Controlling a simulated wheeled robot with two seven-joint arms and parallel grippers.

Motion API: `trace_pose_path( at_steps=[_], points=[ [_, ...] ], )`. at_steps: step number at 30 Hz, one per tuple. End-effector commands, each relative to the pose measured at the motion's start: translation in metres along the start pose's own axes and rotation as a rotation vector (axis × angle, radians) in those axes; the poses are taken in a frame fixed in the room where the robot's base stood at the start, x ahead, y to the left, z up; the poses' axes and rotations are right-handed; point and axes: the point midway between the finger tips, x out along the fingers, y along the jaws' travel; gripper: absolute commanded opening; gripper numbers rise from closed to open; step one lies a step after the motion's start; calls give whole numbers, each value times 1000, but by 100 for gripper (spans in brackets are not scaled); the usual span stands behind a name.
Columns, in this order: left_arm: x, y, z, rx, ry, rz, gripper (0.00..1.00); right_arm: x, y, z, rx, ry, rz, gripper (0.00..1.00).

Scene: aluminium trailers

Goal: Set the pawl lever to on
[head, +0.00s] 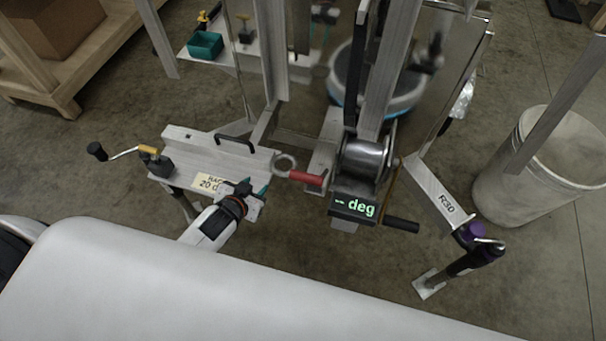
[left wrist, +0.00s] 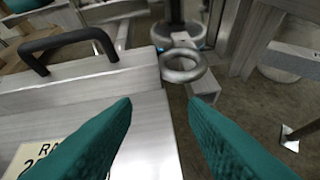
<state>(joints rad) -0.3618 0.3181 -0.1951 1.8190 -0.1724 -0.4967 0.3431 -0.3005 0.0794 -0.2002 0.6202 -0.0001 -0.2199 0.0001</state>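A short red lever (head: 307,178), which looks like the pawl lever, sticks out to the left of the metal winch drum (head: 363,158). Its on or off marking cannot be read. A grey metal ring (head: 284,165) is at the left of the lever; it also shows in the left wrist view (left wrist: 184,66). My left gripper (head: 259,191) is over the plate's right edge, left of and nearer than the lever. In the left wrist view its teal fingers (left wrist: 160,112) are apart with nothing between them. The ring is beyond the fingertips. My right gripper is not in view.
A plate (head: 205,150) with a black handle (head: 234,141) and a label lies under my left gripper. A display (head: 354,206) reading "deg" and a black crank grip (head: 401,224) are below the drum. Upright posts stand behind. A pale bucket (head: 520,190) is at right.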

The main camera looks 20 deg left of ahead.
Motion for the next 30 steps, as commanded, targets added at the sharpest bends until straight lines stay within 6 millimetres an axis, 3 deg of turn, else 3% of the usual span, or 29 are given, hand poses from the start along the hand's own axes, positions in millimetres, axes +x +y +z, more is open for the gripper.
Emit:
trace_pose_path(
  at_steps=[4, 7, 9, 13, 16, 21, 25, 30],
  points=[
    [4, 10, 60, 29, -260, -70, 40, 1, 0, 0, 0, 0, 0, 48],
    [-3, 10, 104, 59, -455, -177, 40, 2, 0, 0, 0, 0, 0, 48],
    [-14, 5, 132, 92, -584, -292, 40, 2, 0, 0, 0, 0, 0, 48],
    [-47, -9, 165, 172, -761, -574, 40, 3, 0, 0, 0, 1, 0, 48],
    [-77, -18, 171, 245, -814, -823, 40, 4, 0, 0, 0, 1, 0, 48],
    [-120, -17, 156, 356, -757, -1189, 40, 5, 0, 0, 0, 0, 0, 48],
    [-140, -11, 143, 403, -681, -1353, 40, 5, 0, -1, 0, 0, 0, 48],
    [-149, -12, 138, 418, -642, -1421, 40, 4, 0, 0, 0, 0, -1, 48]
  ],
)
